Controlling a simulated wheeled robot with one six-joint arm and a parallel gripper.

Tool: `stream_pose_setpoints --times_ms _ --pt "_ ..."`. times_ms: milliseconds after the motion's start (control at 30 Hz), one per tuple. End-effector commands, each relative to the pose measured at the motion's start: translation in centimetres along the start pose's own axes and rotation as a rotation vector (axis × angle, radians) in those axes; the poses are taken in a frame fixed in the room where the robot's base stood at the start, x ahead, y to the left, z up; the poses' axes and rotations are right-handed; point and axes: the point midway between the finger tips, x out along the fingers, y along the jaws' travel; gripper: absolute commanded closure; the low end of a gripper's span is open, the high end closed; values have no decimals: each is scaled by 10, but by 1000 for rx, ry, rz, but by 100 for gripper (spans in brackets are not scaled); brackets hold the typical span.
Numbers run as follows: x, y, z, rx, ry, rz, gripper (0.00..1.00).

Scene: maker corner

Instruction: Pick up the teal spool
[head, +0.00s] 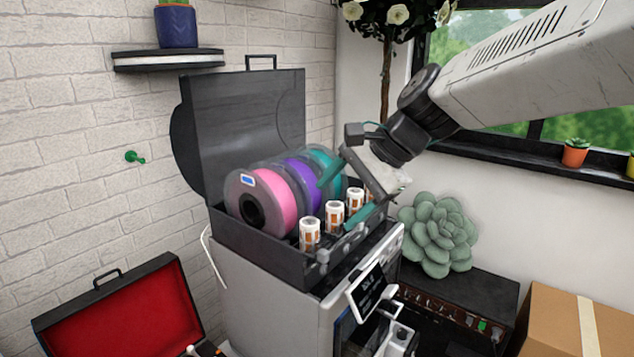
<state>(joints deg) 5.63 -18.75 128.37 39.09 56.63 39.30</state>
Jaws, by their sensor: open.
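The teal spool (322,157) stands upright at the right end of a row of spools in an open dark case (262,243). It is partly hidden behind the purple spool (303,184) and my gripper. My gripper (345,194) reaches in from the upper right, over the right part of the case. Its teal-coloured fingers are spread apart, and nothing shows held between them. One finger overlaps the teal spool in the picture; I cannot tell whether they touch.
A pink spool (276,203) stands at the left of the row. Several white-and-orange containers, one of them in front (310,235), line the case's front. The raised lid (250,120) stands behind. A large succulent (437,235) is right of the case.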

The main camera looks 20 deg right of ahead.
Motion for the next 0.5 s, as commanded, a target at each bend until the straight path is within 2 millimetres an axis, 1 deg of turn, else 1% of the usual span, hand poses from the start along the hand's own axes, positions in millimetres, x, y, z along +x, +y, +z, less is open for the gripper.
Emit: stream_pose_setpoints --times_ms 33,67,100,167,200,300,333,400,500 --pt "8 -32 -20 173 -25 -70 30" --pt "11 -51 -31 282 -43 -116 30" --pt "14 -74 -47 423 -68 -174 30" --pt "19 -105 -72 622 -108 -253 30" --pt "21 -122 -88 743 -136 -299 30" --pt "26 -154 -125 994 -200 -393 30" --pt "27 -161 -134 1052 -217 -413 30" --pt "28 -173 -151 1158 -248 -452 30" --pt "31 -182 -165 1243 -277 -482 30"
